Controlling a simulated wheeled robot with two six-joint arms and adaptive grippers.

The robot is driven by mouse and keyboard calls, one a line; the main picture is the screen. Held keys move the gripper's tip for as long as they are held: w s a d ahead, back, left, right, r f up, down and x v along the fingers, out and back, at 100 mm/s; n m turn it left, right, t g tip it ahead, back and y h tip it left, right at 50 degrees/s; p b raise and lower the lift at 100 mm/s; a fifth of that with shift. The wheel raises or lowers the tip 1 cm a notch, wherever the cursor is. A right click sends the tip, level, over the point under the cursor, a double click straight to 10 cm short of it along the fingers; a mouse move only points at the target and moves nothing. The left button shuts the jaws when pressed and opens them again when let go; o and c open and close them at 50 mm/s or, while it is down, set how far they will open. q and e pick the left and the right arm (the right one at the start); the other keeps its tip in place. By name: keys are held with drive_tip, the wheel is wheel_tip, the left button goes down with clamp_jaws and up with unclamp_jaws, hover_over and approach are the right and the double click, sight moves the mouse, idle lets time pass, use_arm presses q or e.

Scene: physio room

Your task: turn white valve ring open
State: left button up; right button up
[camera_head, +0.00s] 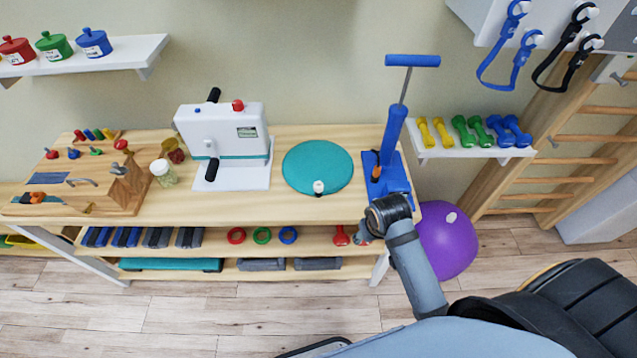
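A teal round air cushion (312,165) lies on the wooden bench. My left gripper is out of view.
A blue hand pump (392,150) stands right of the cushion. A white crank machine (225,140) stands left of it. A purple ball (447,245) with a white plug is on the floor. Bare bench top lies in front of the cushion.

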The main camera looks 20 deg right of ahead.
drive_tip(key=w+a+g, duration=0.1)
drive_tip(key=w+a, duration=0.1)
drive_tip(key=w, duration=1)
wheel_tip(320, 180, up, 8)
drive_tip(key=g+y, duration=0.1)
drive_tip(key=g, duration=0.1)
hover_over(318, 182)
drive_tip(key=s, duration=0.1)
wheel_tip(318, 182, down, 10)
drive_tip(key=shift+s+a+f+p, duration=0.1)
drive_tip(key=shift+p, duration=0.45)
clamp_jaws()
drive_tip(key=shift+r+n+p, duration=0.2)
drive_tip(key=shift+n+p, duration=0.65)
drive_tip(key=shift+n, duration=0.45)
drive_tip(key=shift+f+n+p, duration=0.1)
drive_tip(key=shift+n+p, duration=0.75)
drive_tip(key=shift+n, duration=0.95)
